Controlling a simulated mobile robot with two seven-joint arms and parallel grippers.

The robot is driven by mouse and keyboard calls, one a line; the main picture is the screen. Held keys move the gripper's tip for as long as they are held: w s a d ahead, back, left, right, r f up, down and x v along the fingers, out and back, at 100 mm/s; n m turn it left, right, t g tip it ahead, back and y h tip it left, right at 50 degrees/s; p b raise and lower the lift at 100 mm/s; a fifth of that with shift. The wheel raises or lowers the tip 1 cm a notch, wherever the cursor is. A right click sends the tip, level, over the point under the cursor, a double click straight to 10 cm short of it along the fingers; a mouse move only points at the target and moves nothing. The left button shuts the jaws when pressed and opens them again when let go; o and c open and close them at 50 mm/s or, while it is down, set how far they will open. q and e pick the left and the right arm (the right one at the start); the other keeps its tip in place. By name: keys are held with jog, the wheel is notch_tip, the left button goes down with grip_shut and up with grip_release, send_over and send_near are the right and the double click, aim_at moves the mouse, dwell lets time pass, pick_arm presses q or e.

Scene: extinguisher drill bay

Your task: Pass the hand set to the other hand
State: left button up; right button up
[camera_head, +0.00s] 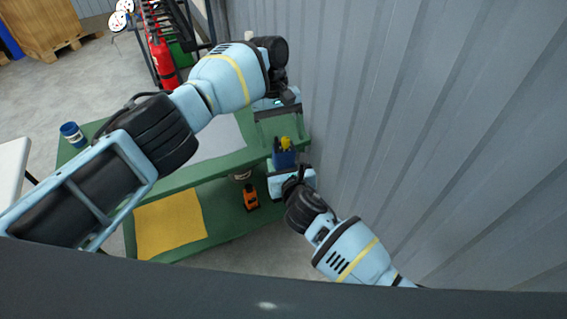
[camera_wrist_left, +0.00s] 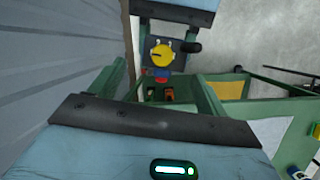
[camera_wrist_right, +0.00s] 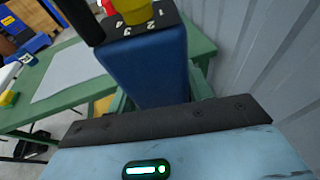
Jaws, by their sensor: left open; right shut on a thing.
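The hand set (camera_head: 284,157) is a dark blue block with a black top, a yellow knob and a black stub. My right gripper (camera_head: 286,172) is shut on its lower part and holds it upright near the wall. The blue body fills the middle of the right wrist view (camera_wrist_right: 150,65), with numbers around the knob. My left gripper (camera_head: 281,133) is open and empty, pointing down just above the hand set. In the left wrist view the yellow knob (camera_wrist_left: 162,55) shows between and beyond the open fingers. I cannot tell the exact gap.
A corrugated grey wall (camera_head: 400,110) stands close on the right. The green bench (camera_head: 225,215) carries a yellow mat (camera_head: 170,222), a grey sheet (camera_head: 217,140), an orange device (camera_head: 250,197) and a blue-and-white container (camera_head: 72,134). A red extinguisher (camera_head: 162,62) stands behind.

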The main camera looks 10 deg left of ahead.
pick_arm(q)
jog(key=w+a+f+m+t, duration=0.3)
jog(key=w+a+f+m, duration=0.1)
jog(key=f, duration=0.2)
jog(key=w+a+f+m+t, duration=0.3)
jog(key=f+m+t, duration=0.1)
jog(key=f, duration=0.2)
jog(key=s+a+f+m+t, duration=0.2)
jog(key=s+f, duration=0.1)
jog(key=f, duration=0.5)
jog(key=s+f+n+t+h, duration=0.1)
jog(key=s+f, duration=0.3)
jog(key=s, duration=0.4)
jog(key=s+f+t, duration=0.1)
jog(key=s+f, duration=0.4)
jog(key=s, duration=0.3)
jog(key=s+a+r+n, duration=0.1)
jog(key=s+a+r, duration=0.1)
jog(key=s, duration=0.9)
jog(key=s+a+r+n+t+y, duration=0.1)
jog(key=s+a, duration=0.3)
jog(key=s, duration=0.7)
jog(key=shift+s+r+n+t, duration=0.3)
jog(key=shift+r+n, duration=0.2)
jog(key=shift+n, duration=0.3)
